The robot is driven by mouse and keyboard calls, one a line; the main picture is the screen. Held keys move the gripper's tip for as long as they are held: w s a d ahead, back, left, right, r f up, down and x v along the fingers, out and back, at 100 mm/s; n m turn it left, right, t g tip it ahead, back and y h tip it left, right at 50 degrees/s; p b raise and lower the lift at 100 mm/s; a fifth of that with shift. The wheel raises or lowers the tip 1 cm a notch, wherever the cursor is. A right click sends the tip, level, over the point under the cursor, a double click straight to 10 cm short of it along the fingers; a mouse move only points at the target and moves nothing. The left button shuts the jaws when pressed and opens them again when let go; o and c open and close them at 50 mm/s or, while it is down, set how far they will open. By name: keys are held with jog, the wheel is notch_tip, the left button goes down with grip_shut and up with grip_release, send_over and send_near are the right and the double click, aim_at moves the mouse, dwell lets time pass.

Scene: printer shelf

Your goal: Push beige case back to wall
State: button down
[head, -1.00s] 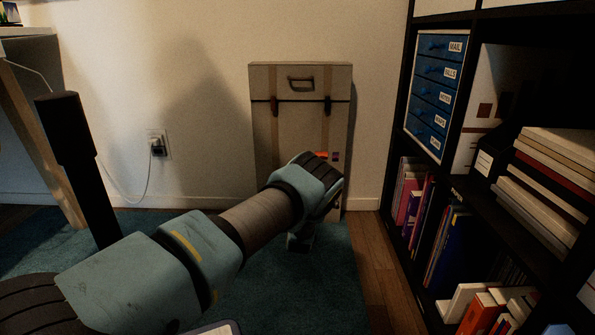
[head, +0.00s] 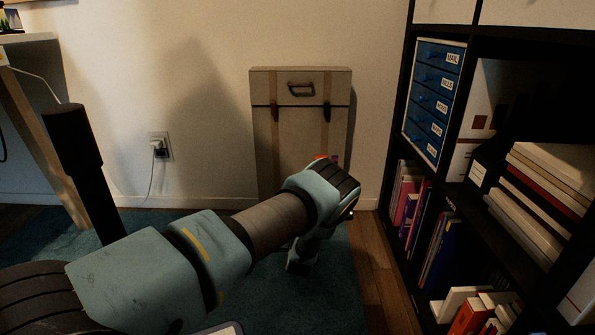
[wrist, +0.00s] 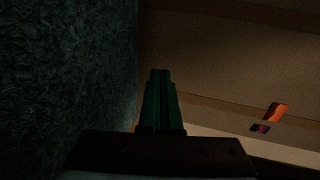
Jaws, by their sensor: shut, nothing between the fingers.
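The beige case (head: 290,140) stands upright in front of the cream wall, handle and dark clasps facing me. A shadow lies on the wall along its right side. My arm hides its lower right part, and I cannot tell whether its back touches the wall. In the wrist view the case (wrist: 230,60) fills the right side as a tan surface with an orange and a purple mark. My gripper (wrist: 160,74) is shut and empty, with green fingers pointing along the case beside the carpet. Contact with the case cannot be told. In the head view my arm mostly hides the gripper.
A black bookshelf (head: 400,130) with blue drawers (head: 432,105), books and papers stands close on the right. A wall socket (head: 160,147) with a plugged cable is left of the case. A teal rug (head: 250,300) covers the floor, with a bare wood strip (head: 375,270) by the shelf.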

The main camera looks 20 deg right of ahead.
jog(key=shift+f+p+v, duration=0.25)
jog(key=shift+p+v, duration=0.2)
jog(key=shift+v, duration=0.55)
jog(key=shift+f+p+v, duration=0.25)
jog(key=shift+p+v, duration=0.2)
jog(key=shift+v, duration=0.55)
jog(key=shift+s, duration=0.1)
